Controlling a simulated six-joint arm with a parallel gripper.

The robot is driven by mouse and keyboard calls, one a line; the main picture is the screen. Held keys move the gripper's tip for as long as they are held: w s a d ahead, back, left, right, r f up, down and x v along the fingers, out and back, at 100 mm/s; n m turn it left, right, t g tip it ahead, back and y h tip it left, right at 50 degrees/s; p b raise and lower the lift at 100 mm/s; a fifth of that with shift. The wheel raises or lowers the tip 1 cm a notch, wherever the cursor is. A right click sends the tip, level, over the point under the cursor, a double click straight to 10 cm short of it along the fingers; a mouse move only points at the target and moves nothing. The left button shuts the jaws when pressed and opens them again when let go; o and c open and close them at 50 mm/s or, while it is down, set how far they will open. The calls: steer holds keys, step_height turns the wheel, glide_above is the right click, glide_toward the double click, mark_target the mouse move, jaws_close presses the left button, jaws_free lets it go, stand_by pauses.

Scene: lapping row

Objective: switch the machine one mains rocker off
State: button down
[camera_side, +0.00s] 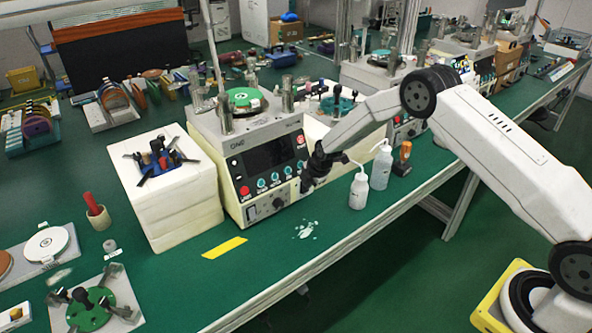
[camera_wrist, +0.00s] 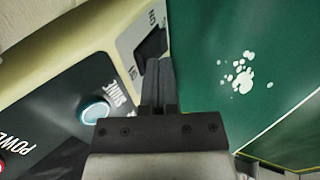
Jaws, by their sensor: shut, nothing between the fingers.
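Machine one (camera_side: 238,165) is a cream box with a dark front panel, standing on the green bench. Its mains rocker (camera_wrist: 152,46) is dark, set in a pale plate at the panel's corner in the wrist view. My gripper (camera_wrist: 160,72) is shut and empty. In the wrist view its fingertips lie close beside the rocker; I cannot tell whether they touch. In the side view my gripper (camera_side: 305,187) is in front of the panel's right part. Which way the rocker is tipped is unclear.
A red button (camera_side: 244,190) and a blue-ringed button (camera_wrist: 94,110) are on the panel. White bottles (camera_side: 358,190) stand right of my gripper. A white block (camera_side: 170,205) stands left of the machine. A white spill (camera_side: 306,230) and yellow strip (camera_side: 225,247) mark otherwise clear bench.

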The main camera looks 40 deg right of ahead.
steer(key=shift+r, duration=0.65)
steer(key=shift+s, duration=0.15)
steer(key=v, duration=1.1)
steer(key=shift+s+r, duration=0.2)
steer(key=shift+s, duration=0.25)
steer(key=shift+s, duration=0.1)
stand_by(0.5)
